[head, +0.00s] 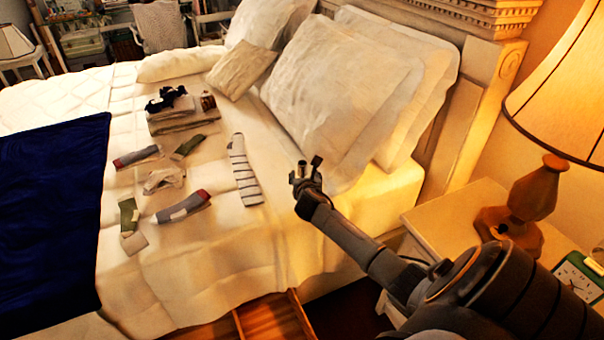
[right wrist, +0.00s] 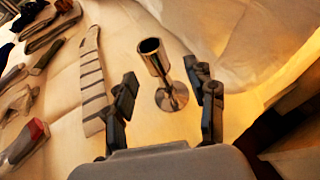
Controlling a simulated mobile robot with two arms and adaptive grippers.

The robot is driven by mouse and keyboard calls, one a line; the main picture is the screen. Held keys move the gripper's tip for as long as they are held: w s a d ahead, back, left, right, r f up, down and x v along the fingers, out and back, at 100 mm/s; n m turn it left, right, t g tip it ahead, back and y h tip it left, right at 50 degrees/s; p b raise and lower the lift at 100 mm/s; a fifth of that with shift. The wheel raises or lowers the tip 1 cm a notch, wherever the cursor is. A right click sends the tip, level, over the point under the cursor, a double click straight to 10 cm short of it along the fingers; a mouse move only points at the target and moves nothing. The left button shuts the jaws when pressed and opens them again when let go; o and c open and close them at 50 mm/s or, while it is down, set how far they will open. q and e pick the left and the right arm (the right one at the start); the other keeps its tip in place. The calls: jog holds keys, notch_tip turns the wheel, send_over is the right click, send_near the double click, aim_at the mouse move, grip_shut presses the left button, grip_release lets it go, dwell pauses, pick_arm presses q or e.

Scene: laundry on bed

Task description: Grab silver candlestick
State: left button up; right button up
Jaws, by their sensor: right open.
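The silver candlestick (right wrist: 153,57) stands on the bed in the right wrist view, with a cup-shaped top, a thin stem and a round base. In that view it shows between the two fingers of my right gripper (right wrist: 166,84), which are spread apart and do not visibly touch it. In the head view my right gripper (head: 306,170) is over the bed beside the large pillows. There the gripper largely hides the candlestick, and I cannot make it out clearly. My left gripper is in neither view.
A striped sock (head: 243,170) lies left of my right gripper; it also shows in the right wrist view (right wrist: 93,85). Several more socks and folded clothes (head: 185,120) lie further left. Pillows (head: 335,90) stand behind. A nightstand (head: 440,215) with a lamp (head: 525,205) is at the right.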

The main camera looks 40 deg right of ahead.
aim_at(303, 171)
jog(key=shift+b+x, duration=0.55)
jog(key=shift+x, duration=2)
jog(key=shift+w+a+r, duration=0.1)
jog(key=shift+w+r, duration=0.05)
jog(key=shift+w, duration=0.05)
grip_shut()
